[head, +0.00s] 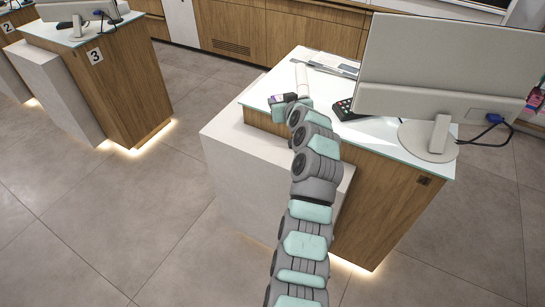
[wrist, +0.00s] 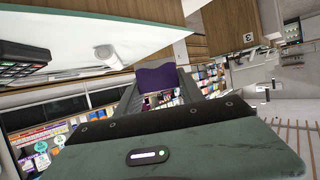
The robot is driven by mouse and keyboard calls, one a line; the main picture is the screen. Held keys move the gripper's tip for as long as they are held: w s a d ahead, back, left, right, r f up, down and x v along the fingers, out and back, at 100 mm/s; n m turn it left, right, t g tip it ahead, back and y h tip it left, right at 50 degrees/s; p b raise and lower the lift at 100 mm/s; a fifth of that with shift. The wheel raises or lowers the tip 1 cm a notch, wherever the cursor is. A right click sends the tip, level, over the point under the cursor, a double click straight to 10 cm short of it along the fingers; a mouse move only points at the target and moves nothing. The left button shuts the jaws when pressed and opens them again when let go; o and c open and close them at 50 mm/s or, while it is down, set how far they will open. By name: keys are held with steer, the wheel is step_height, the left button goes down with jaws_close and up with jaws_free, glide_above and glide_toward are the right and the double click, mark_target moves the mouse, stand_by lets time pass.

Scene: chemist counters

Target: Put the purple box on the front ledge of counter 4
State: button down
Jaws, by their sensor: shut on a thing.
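The purple box (wrist: 157,76) is held between the two fingertips of my gripper (wrist: 159,84) in the wrist view, clear of the counter surfaces as far as I can tell. In the head view my gripper (head: 284,99) is at the front edge of the near right counter's top (head: 372,133), and the box is small and partly hidden there. That counter's pale front ledge (head: 228,145) is a lower block on its left side. My arm covers part of it. No number shows on this counter.
A monitor (head: 440,75), a dark keypad (head: 345,109) and a white cylindrical thing (head: 302,80) stand on the near counter. Counter 3 (head: 125,85) stands to the left with its own pale ledge (head: 55,95). The visible ledge top is clear. Open tiled floor lies between the counters.

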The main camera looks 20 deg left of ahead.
steer(key=b, duration=0.3)
glide_above(280, 153)
step_height(280, 153, down, 16)
steer(key=shift+s+f, duration=0.1)
steer(key=shift+f, duration=0.05)
steer(key=shift+f+b, duration=0.65)
steer(key=shift+f, duration=1.1)
steer(key=shift+f, duration=0.15)
steer(key=c, duration=0.7)
jaws_free()
